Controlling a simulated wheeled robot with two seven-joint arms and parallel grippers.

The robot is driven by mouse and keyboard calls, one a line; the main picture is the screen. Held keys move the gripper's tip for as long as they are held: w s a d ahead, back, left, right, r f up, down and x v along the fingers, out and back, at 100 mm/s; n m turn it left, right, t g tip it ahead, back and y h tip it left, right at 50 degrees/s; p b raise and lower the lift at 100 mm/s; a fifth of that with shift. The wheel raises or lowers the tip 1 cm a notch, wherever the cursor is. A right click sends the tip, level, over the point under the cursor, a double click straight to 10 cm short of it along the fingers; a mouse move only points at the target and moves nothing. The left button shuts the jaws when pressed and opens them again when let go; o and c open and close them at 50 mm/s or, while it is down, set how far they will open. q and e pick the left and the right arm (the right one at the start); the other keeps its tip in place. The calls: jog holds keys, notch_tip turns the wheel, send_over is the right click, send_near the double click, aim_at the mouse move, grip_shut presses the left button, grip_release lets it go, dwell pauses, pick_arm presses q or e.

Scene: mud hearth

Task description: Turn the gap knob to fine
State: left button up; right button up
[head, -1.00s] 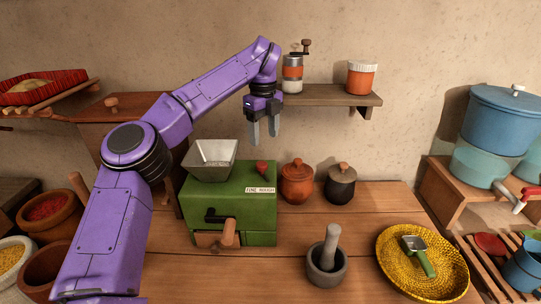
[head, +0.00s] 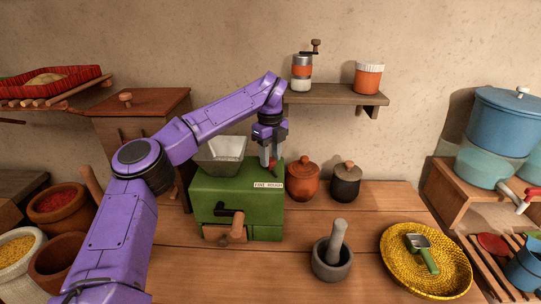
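The green grinder (head: 238,205) stands on the wooden counter, with a metal hopper (head: 220,152) on top and a front crank. A small white label (head: 268,185) at its top front edge reads "FINE ROUGH". The red gap knob (head: 272,173) sits behind the label and is partly hidden by my fingers, so its pointing direction is unclear. My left gripper (head: 269,163) points down at the knob, fingertips at its height. The fingers look close together around or just beside it; I cannot tell whether they grip it. My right gripper is not in view.
A terracotta jar (head: 303,182) and a dark jar (head: 345,182) stand close to the grinder's right. A wall shelf (head: 336,97) hangs behind my gripper. A mortar (head: 332,258) and a yellow tray (head: 397,280) with a green scoop (head: 421,252) are at the front right.

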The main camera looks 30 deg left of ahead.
pick_arm(q)
jog(key=shift+m, duration=0.3)
jog(key=m, duration=0.3)
jog(key=shift+p, duration=0.4)
jog(key=m+p, duration=0.1)
jog(key=m, duration=0.1)
jog(key=shift+s+m, duration=0.1)
jog(key=shift+m, duration=0.2)
jog(key=m+p, duration=0.1)
jog(key=m, duration=0.3)
jog(key=shift+p, duration=0.4)
jog(key=shift+f+m+p, duration=0.15)
jog(key=shift+m+p, duration=0.2)
jog(key=shift+m, duration=0.45)
jog(key=o, duration=1)
jog(key=shift+o, duration=0.2)
